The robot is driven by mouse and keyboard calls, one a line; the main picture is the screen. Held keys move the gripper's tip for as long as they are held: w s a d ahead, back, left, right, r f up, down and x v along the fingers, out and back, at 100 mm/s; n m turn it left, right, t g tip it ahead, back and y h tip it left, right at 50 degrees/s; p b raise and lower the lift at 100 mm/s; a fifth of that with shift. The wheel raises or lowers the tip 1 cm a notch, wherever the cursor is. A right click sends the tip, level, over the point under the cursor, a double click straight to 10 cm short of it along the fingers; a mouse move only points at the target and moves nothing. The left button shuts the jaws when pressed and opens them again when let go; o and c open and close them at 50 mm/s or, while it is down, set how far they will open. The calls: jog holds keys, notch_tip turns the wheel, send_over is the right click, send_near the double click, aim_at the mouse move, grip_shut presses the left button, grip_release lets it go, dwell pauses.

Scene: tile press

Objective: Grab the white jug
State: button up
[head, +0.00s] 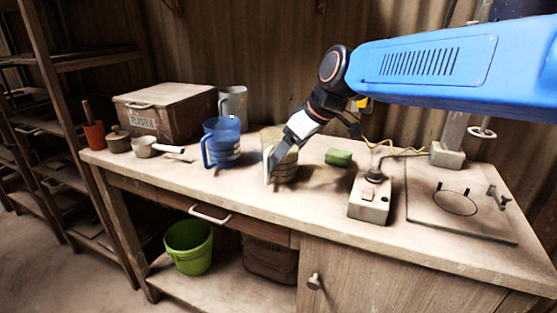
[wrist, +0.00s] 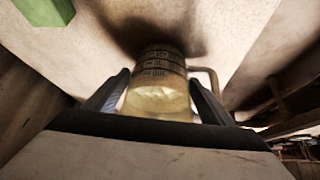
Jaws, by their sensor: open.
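A pale yellowish see-through jug (head: 271,138) with dark measuring bands stands on the workbench. My gripper (head: 283,155) is at this jug, partly covering it in the head view. In the wrist view the jug (wrist: 158,98) lies between the two spread fingers of my gripper (wrist: 158,82), with its handle to the right. The fingers are open; whether either touches the jug I cannot tell. A greyish-white jug (head: 233,101) stands further back to the left, beside the wooden box, its lower part hidden by a blue jug (head: 222,143).
On the bench (head: 235,190), a wooden box (head: 165,112) and small pots stand left. A green sponge (head: 338,157), a switch box (head: 370,200) with a cable and a press plate (head: 455,205) are right. A green bucket (head: 188,246) is below.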

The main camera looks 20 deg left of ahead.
jog(key=shift+c, duration=0.4)
jog(key=c, duration=1)
jog(key=shift+c, duration=0.6)
jog(key=shift+r, duration=0.3)
